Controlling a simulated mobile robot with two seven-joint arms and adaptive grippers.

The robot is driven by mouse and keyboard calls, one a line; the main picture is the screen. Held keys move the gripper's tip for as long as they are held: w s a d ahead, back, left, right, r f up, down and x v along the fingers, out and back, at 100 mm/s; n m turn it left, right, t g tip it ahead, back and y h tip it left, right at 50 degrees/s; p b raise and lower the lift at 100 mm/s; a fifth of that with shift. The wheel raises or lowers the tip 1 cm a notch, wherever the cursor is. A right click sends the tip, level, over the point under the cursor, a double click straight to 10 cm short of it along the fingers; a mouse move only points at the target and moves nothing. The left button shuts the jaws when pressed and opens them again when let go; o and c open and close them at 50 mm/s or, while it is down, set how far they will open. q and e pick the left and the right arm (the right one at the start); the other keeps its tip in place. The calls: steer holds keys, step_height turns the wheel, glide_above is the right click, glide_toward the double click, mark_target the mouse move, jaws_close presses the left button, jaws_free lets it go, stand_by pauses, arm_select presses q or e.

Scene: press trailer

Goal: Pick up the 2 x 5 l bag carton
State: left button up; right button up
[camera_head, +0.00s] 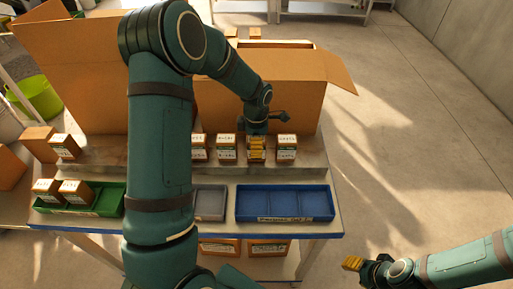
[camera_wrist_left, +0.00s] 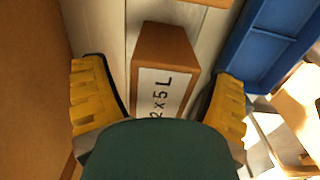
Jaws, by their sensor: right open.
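The 2 x 5 L carton (camera_wrist_left: 165,65) is a small brown box with a white label reading "2 x 5 L" in the left wrist view. My left gripper (camera_wrist_left: 158,105) is open, with one yellow finger on each side of it and gaps visible between. In the head view my left gripper (camera_head: 256,147) is over one carton in the row on the raised shelf and mostly hides it. My right gripper (camera_head: 354,264) is open and empty at the lower right, out over the floor, away from the cartons.
Similar labelled cartons (camera_head: 226,148) (camera_head: 285,149) stand close on both sides. A blue tray (camera_head: 284,216), empty, a grey tray (camera_head: 210,203) and a green tray (camera_head: 107,202) with cartons lie in front. Large open cardboard boxes (camera_head: 300,95) stand behind. The floor at right is clear.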

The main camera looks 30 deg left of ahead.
arm_select(q)
steer(key=c, duration=1.3)
steer(key=shift+r, duration=0.1)
